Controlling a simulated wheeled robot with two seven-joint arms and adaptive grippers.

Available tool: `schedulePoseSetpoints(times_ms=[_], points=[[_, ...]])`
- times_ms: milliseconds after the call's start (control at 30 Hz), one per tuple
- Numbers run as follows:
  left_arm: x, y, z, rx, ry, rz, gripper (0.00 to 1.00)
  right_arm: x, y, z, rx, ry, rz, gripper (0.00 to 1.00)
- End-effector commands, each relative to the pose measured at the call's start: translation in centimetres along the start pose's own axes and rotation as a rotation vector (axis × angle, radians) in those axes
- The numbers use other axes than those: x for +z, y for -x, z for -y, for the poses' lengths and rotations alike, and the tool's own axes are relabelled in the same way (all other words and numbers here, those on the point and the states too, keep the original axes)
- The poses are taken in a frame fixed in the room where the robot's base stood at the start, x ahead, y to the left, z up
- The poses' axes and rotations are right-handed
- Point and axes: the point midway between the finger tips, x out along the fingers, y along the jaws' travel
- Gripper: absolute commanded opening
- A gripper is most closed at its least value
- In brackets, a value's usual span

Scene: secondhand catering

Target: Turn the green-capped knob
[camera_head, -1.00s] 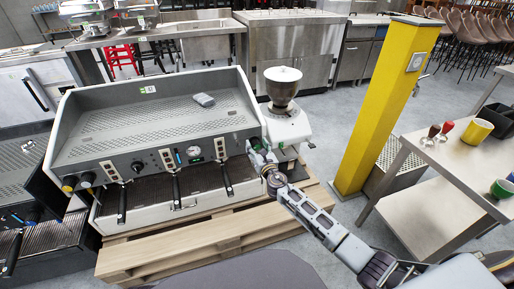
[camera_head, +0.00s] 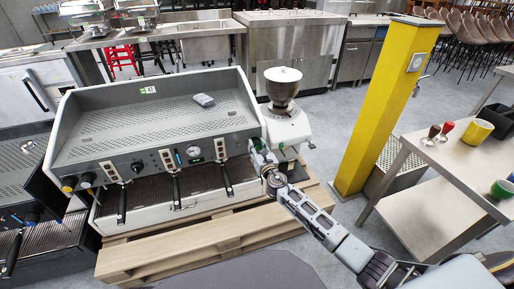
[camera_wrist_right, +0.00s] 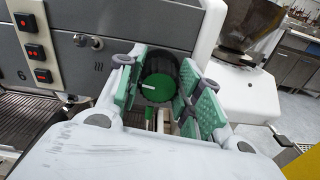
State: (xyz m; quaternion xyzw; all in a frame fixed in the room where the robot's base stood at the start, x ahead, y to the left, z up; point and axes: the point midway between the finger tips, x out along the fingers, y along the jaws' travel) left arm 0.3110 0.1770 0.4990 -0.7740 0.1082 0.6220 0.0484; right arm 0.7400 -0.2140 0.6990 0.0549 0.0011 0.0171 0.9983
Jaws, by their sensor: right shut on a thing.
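The green-capped knob (camera_wrist_right: 159,86) is on the right end of the coffee machine's front panel in the right wrist view. It has a black ribbed body and a green face with a white mark pointing left. My right gripper (camera_wrist_right: 160,98) has its green-padded fingers on either side of the knob and is shut on it. In the head view my right gripper (camera_head: 259,157) is at the right end of the coffee machine (camera_head: 150,135) and hides the knob. My left gripper is not in view.
A grinder (camera_head: 284,122) stands close to the right of the machine, on the same wooden pallet (camera_head: 190,248). A yellow post (camera_head: 378,110) and a steel table (camera_head: 455,168) with cups stand farther right. Open floor lies between pallet and post.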

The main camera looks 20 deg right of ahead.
Motion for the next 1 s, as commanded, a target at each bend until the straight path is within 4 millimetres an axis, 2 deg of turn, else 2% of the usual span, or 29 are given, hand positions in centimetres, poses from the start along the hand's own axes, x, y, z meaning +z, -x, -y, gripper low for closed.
schedulePoseSetpoints(times_ms=[367, 1000], points=[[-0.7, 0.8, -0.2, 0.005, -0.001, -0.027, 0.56, -0.1, 0.0, 0.1, 0.000, -0.189, 0.000, 0.12], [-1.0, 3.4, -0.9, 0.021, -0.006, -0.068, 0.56, -0.3, 0.0, 0.3, -0.001, -0.781, 0.000, 0.12]])
